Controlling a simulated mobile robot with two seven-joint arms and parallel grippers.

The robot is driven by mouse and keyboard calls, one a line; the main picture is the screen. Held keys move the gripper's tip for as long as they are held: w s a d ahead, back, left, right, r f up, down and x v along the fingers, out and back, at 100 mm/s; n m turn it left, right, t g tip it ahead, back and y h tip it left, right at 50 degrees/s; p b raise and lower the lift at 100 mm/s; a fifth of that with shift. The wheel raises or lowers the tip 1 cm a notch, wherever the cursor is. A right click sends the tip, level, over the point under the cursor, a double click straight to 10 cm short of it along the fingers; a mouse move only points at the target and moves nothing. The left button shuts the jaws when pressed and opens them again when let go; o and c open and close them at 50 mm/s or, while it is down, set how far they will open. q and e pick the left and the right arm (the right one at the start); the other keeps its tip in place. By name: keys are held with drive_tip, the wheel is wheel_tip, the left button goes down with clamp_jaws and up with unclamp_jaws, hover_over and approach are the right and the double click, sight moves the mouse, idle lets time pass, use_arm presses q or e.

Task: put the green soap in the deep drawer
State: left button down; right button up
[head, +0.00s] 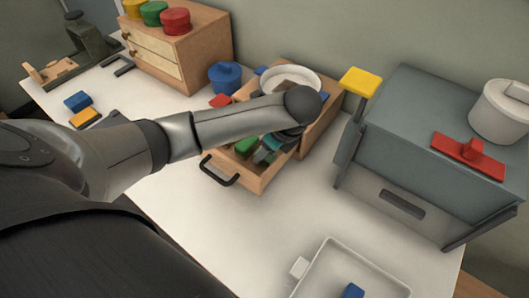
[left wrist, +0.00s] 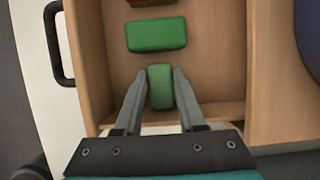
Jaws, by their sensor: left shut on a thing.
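The deep drawer (head: 262,182) is a wooden drawer pulled open, with a black handle (head: 218,172) on its front. My left gripper (head: 266,154) reaches down into it near its right side. In the left wrist view the gripper (left wrist: 160,82) is shut on a small green block, the green soap (left wrist: 160,88), with a finger on each side. The soap is within the drawer's walls; whether it touches the drawer floor (left wrist: 215,60) I cannot tell. A second green block (left wrist: 156,34) lies beside it in the drawer. My right gripper is not in view.
A red piece (left wrist: 150,2) lies past the second green block. A white round dish (head: 290,78) sits on the drawer cabinet, partly behind my arm. A grey box (head: 420,130) stands right, a blue pot (head: 225,78) behind left. A pale tray (head: 375,262) is at the front.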

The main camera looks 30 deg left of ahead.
sight(272, 158)
use_arm(q)
drive_tip(key=shift+f, duration=0.1)
drive_tip(key=shift+f, duration=0.1)
drive_tip(key=c, duration=0.5)
unclamp_jaws()
drive_tip(key=p+v, duration=0.2)
drive_tip(key=v, duration=0.4)
drive_tip(key=shift+w+a, duration=0.1)
drive_tip(key=p+v, duration=0.4)
drive_tip(key=v, duration=0.1)
drive_tip(key=shift+d+r+p, duration=0.25)
drive_tip(key=shift+r+p, duration=0.1)
drive_tip(key=shift+r, duration=0.3)
